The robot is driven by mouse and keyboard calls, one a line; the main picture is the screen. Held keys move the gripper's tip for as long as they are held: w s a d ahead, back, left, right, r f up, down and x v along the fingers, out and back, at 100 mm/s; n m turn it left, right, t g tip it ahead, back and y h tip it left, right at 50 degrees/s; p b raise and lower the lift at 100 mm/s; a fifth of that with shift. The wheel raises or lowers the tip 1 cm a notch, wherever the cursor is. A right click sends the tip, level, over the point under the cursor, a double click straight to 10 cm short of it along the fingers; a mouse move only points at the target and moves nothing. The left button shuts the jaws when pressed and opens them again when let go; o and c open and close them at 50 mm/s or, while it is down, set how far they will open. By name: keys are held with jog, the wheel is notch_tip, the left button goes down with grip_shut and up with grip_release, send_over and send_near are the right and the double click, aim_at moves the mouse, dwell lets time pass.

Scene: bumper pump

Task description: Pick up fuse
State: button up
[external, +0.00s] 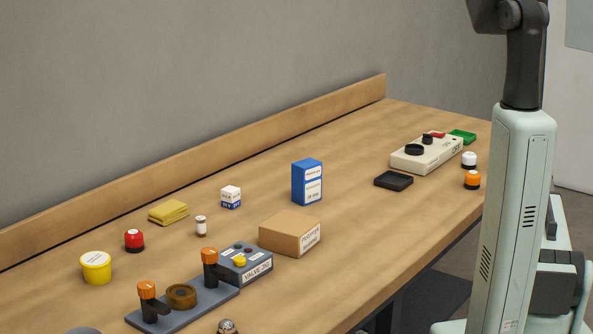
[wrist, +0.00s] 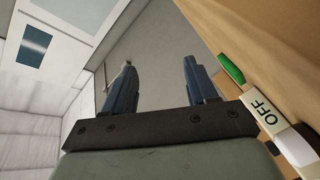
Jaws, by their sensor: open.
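A small white cylinder with dark ends (external: 201,225), which looks like the fuse, stands upright on the wooden table in the external view, left of the middle. It is not in the wrist view. My gripper (wrist: 160,78) shows in the wrist view with its two dark fingers apart and nothing between them. It points past the table's edge toward a grey surface. In the external view my gripper is out of frame, and my arm rises at the right, far from the cylinder.
A yellow cloth (external: 168,212), red button (external: 134,241), white-and-blue box (external: 230,198) and cardboard box (external: 290,233) surround the cylinder. A valve panel (external: 190,308) is in front. A tall blue box (external: 307,182) and a beige device (external: 427,154) stand farther right. Bare tabletop lies between them.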

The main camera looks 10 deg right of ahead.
jog(key=w+a+r+g+y, duration=0.1)
jog(key=w+a+y, duration=0.1)
jog(key=a, duration=1.1)
jog(key=w+a+r+n+y, duration=0.1)
jog(key=w+a+y, duration=0.1)
jog(key=a, duration=1.2)
jog(key=w+a+r+g+y, duration=0.1)
jog(key=w+a+y, duration=0.2)
jog(key=a, duration=1)
jog(key=shift+a+r+n+g, duration=0.15)
jog(key=shift+a+n+g, duration=0.1)
jog(key=shift+n+g, duration=0.05)
jog(key=s+a+g+y, duration=0.2)
jog(key=s+a, duration=0.1)
jog(key=a, duration=1.1)
jog(key=n+g+y, duration=0.2)
jog(key=n+g, duration=0.3)
jog(key=g, duration=0.4)
send_near(202, 218)
jog(key=x, duration=0.5)
jog(key=shift+w+a, duration=0.15)
jog(key=shift+a, duration=0.1)
jog(key=shift+d+x, duration=0.1)
jog(key=shift+x, duration=1.4)
jog(key=shift+d+x, duration=0.15)
jog(key=shift+x, duration=1.35)
